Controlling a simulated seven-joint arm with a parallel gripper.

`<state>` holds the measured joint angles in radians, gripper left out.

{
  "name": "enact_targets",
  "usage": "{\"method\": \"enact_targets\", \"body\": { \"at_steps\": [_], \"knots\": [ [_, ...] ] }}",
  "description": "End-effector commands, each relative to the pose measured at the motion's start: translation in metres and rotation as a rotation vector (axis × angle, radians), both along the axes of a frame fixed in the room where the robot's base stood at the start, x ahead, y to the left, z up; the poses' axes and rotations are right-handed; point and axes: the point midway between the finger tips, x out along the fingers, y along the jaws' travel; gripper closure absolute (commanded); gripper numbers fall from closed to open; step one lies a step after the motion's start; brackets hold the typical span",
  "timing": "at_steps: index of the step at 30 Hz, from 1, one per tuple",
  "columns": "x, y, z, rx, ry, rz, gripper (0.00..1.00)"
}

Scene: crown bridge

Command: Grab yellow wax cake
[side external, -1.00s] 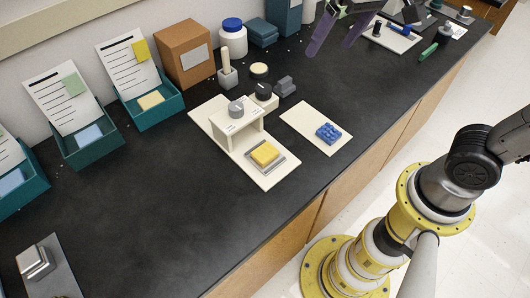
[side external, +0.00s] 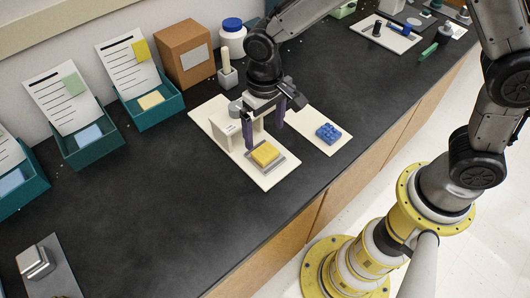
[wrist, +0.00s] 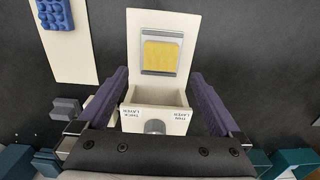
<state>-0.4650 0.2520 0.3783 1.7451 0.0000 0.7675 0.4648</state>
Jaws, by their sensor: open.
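The yellow wax cake (side external: 265,154) is a small square block lying on a grey plate at the front end of a cream board (side external: 268,182). In the wrist view the cake (wrist: 160,56) sits centred ahead of my fingers, on its grey plate (wrist: 176,35). My gripper (side external: 264,137) is above the board, behind the cake and near the cream stand. In the wrist view its two purple fingers (wrist: 161,85) are wide apart with nothing held between them. The fingers do not touch the cake.
A cream stand with a grey knob (wrist: 154,127) is on the same board, close to my gripper. A blue studded block (side external: 328,133) lies on another cream board to the right. Teal trays (side external: 153,103) line the left back.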

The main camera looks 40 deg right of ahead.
Motion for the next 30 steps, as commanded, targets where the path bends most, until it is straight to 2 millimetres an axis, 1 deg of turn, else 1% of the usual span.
{"method": "enact_targets", "body": {
  "at_steps": [1, 3, 8, 11, 15, 18, 21, 27, 29, 30],
  "knots": [
    [0.000, 0.000, -0.007, -0.001, 0.002, 0.000, 0.00],
    [0.000, 0.000, -0.013, -0.001, 0.001, 0.000, 0.00],
    [-0.001, 0.000, -0.022, -0.001, 0.001, 0.000, 0.00],
    [-0.002, 0.000, -0.034, -0.001, 0.002, 0.000, 0.00],
    [-0.003, 0.000, -0.055, -0.001, 0.002, -0.001, 0.00],
    [-0.003, 0.000, -0.065, -0.001, 0.001, -0.001, 0.00],
    [-0.002, 0.001, -0.069, 0.000, 0.000, 0.000, 0.00],
    [-0.002, 0.001, -0.070, 0.001, -0.002, 0.000, 0.00],
    [-0.002, 0.001, -0.070, 0.001, -0.001, 0.000, 0.09],
    [-0.002, 0.001, -0.070, 0.001, -0.001, 0.000, 0.16]
  ]
}}
